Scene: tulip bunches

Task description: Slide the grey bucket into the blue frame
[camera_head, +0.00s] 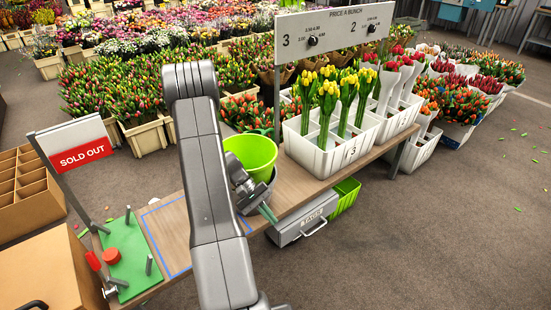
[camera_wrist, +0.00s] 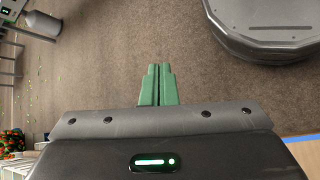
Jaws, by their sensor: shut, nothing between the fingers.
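The blue frame (camera_head: 154,243) is a taped outline on the table to the left of the buckets, partly covered by my arm. A blue line (camera_wrist: 302,135) shows at lower right.
A white divided tray (camera_head: 330,155) with tulips stands right of the buckets. A green board (camera_head: 127,262) with pegs and a red disc lies left of the frame. A sold-out sign (camera_head: 80,154) stands at the left. A grey drawer box (camera_head: 303,222) is below the table.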

